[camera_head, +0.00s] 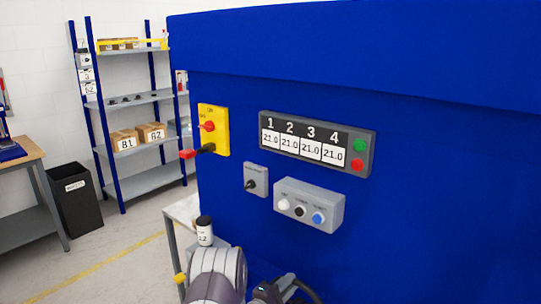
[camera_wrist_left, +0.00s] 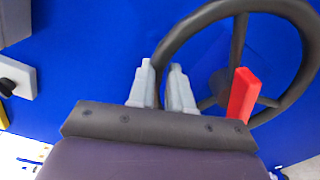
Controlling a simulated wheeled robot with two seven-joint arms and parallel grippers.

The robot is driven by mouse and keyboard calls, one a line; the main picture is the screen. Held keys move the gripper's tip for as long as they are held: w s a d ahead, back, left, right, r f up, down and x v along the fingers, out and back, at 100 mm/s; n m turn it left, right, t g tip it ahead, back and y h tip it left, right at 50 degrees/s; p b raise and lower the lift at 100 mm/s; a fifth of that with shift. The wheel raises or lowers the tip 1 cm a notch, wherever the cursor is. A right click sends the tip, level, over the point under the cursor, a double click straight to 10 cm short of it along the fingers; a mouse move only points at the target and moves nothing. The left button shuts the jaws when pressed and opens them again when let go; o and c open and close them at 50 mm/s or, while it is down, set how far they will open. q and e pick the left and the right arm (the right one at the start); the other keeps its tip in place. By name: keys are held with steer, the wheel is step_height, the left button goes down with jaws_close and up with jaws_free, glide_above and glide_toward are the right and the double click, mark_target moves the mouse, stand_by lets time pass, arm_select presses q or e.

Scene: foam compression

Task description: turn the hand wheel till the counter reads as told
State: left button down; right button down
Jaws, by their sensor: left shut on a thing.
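The dark hand wheel (camera_wrist_left: 190,28) stands in front of the blue machine face in the left wrist view. My left gripper (camera_wrist_left: 161,80) is shut on its rim, one pale finger on each side. A red piece (camera_wrist_left: 243,93) shows over the wheel's lower right spokes. In the head view only a bit of dark curved rim (camera_head: 306,289) shows at the bottom edge, beside my left gripper (camera_head: 275,290); the rest is out of frame. The counter panel (camera_head: 316,142) has columns 1 to 4, each reading 21.0. My right gripper is not in view.
The blue machine (camera_head: 420,220) fills the right side. It carries a yellow switch plate with a red knob (camera_head: 208,126), a small grey switch box (camera_head: 256,180) and a grey button box (camera_head: 310,204). A labelled jar (camera_head: 204,232) stands on a side table near my left arm.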

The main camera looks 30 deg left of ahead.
arm_select(q)
steer(key=shift+w+a+r, duration=0.25)
steer(key=shift+a+r, duration=0.05)
steer(key=shift+r, duration=0.4)
steer(key=a+n, duration=0.1)
steer(key=a+f+n, duration=0.1)
steer(key=n, duration=0.1)
steer(key=shift+p, duration=0.35)
steer(key=shift+w+a+f+n, duration=0.1)
steer(key=shift+a+f+n, duration=0.35)
steer(key=shift+n, duration=0.35)
steer(key=shift+a+f+n, duration=0.2)
steer(key=shift+a+n, duration=0.3)
steer(key=shift+n, duration=0.3)
steer(key=c, duration=1.2)
jaws_free()
steer(key=o, duration=1)
steer(key=shift+s+f, duration=0.15)
steer(key=shift+s, duration=0.05)
steer(key=shift+o, duration=0.6)
steer(key=shift+d+f, duration=0.15)
steer(key=shift+f, duration=0.05)
